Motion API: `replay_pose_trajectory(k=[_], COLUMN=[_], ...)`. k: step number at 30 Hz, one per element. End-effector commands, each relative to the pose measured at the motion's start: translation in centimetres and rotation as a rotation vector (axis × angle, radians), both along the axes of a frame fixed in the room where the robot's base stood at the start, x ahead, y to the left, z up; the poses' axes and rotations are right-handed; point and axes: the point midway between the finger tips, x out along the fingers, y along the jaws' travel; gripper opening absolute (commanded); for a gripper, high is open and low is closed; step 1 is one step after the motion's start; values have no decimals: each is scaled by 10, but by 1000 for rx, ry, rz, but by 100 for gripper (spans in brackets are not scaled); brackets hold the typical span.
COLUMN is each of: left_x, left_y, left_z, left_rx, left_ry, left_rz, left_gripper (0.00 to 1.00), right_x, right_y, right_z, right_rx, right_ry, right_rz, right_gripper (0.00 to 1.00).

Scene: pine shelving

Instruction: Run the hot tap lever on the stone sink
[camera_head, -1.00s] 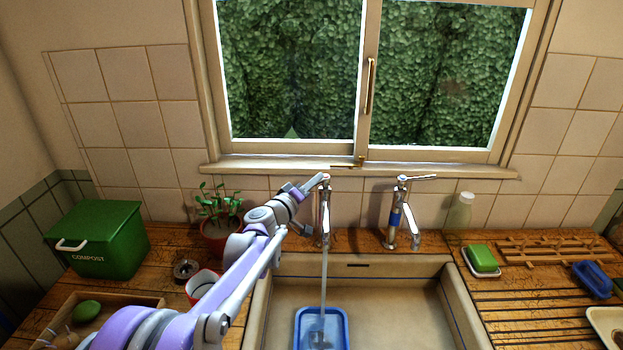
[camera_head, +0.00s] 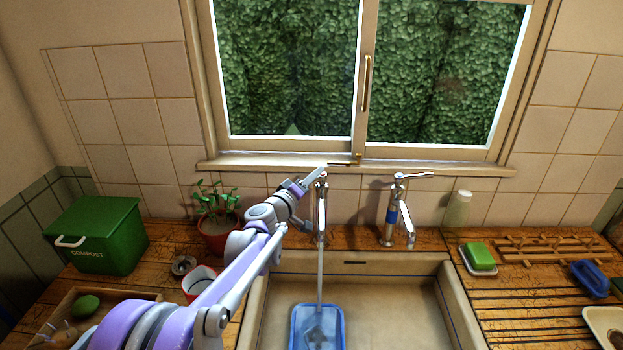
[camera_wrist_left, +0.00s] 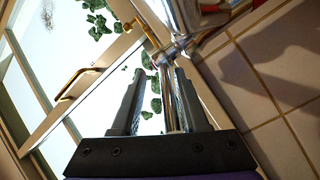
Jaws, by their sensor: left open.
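The left chrome tap (camera_head: 321,218) stands at the back of the stone sink (camera_head: 400,300), and a stream of water (camera_head: 320,275) runs from it. Its lever is largely hidden by my left gripper (camera_head: 314,179), which is at the top of this tap. In the left wrist view the left gripper (camera_wrist_left: 158,75) is open. A chrome part of the tap (camera_wrist_left: 185,18) shows just beyond the fingertips, and a thin chrome bar shows by the right finger; contact is unclear. The right tap (camera_head: 391,218) has a blue band, and its lever (camera_head: 415,175) points right. My right gripper is not in view.
A blue basin (camera_head: 294,325) sits in the sink under the stream. A potted plant (camera_head: 219,225), a red and white cup (camera_head: 198,283) and a green compost bin (camera_head: 97,235) stand to the left. A pale bottle (camera_head: 458,208) and green soap (camera_head: 480,256) are at right.

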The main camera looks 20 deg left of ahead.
Motion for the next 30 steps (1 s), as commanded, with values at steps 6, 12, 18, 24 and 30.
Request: replay_pose_trajectory(k=[6,12,18,24,30], left_x=[-1,-13,-52,-87,-103], left_y=[0,3,12,20,24], left_z=[-2,-3,-4,-4,-3], left_rx=[1,1,1,3,1], left_ry=[1,2,3,2,1], left_rz=[0,0,1,-1,-2], left_gripper=[46,46,46,46,46], right_x=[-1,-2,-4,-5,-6], right_y=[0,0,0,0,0], right_z=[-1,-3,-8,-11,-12], right_rx=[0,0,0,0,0], right_ry=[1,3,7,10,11], right_rz=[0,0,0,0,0], right_gripper=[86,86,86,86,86])
